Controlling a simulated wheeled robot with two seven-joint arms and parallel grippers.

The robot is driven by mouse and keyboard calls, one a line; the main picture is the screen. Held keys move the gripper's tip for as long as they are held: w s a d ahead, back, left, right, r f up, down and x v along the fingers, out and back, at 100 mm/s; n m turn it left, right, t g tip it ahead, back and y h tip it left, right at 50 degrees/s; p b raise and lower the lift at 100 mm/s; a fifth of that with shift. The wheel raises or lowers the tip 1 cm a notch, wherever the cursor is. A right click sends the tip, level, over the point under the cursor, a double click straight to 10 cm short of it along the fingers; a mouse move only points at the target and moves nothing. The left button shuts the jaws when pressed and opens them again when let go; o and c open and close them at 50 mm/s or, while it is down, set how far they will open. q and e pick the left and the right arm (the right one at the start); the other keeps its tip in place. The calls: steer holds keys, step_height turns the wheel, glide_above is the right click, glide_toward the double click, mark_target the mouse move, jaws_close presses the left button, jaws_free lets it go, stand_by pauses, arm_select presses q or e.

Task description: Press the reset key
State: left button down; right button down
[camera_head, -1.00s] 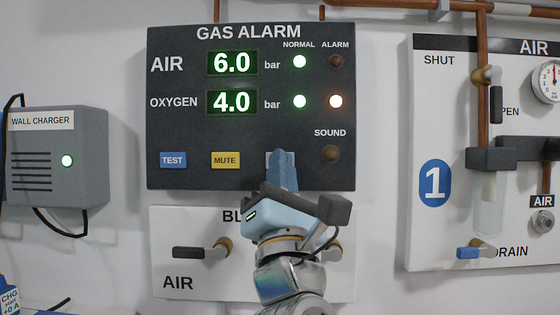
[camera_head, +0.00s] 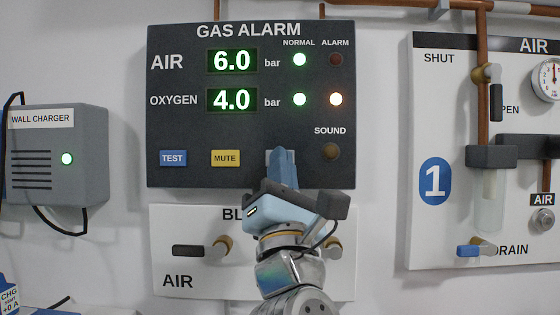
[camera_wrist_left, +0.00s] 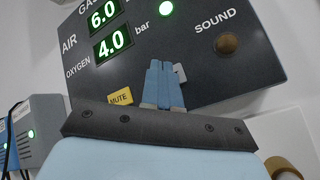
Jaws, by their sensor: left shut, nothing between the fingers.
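The dark gas alarm panel (camera_head: 190,125) is on the wall. Its displays read air 6.0 and oxygen 4.0. Both green normal lamps are lit, and the oxygen alarm lamp (camera_head: 336,100) is lit orange-white. A pale grey key, likely the reset key (camera_head: 269,156), shows at the panel's lower edge beside the mute key; its label is hidden by my gripper. My left gripper (camera_head: 282,153) is shut and empty, its fingertips in front of that key. In the left wrist view the fingers (camera_wrist_left: 161,66) cover most of the key (camera_wrist_left: 180,72). I cannot tell whether they touch. My right gripper is not in view.
The blue test key (camera_head: 173,158) and yellow mute key (camera_head: 225,158) are to the left. The sound lamp (camera_head: 331,151) is dark. A board with valves (camera_head: 188,251) is below, a wall charger (camera_head: 60,180) at left, and a piped board (camera_head: 440,100) at right.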

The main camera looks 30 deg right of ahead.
arm_select(q)
steer(key=shift+w+d, duration=0.15)
steer(key=shift+w, duration=0.2)
stand_by(0.7)
stand_by(0.3)
steer(key=shift+s+a+b, duration=0.4)
steer(key=shift+s+b, duration=0.25)
steer(key=shift+b, duration=0.2)
